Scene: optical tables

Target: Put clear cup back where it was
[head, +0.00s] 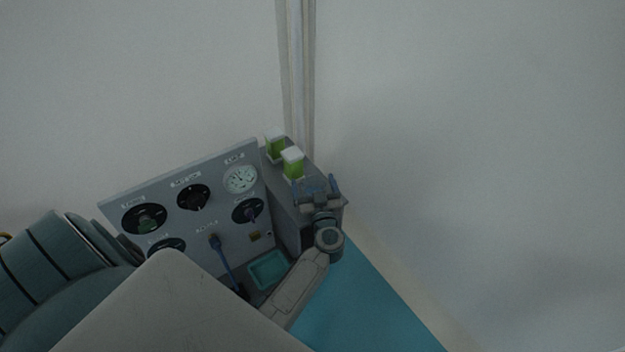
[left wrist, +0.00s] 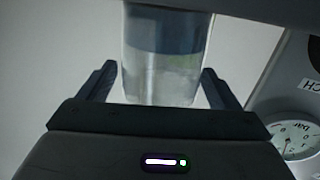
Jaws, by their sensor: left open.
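The clear cup (left wrist: 165,75) shows in the left wrist view, see-through with a darker grey-blue band near its picture top. It stands between the two spread fingers of my left gripper (left wrist: 160,85), with a gap on each side. In the head view my left gripper (head: 316,186) is open over the top of a grey box (head: 283,206), close to two green containers with white tops. I cannot make out the clear cup clearly there. My right gripper is not in view.
The green containers (head: 276,149) (head: 293,166) stand just beyond my left gripper. A grey panel (head: 215,215) with gauges and knobs is to the left. A teal tray (head: 268,268) lies below it. The blue tabletop (head: 350,305) is clear at lower right.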

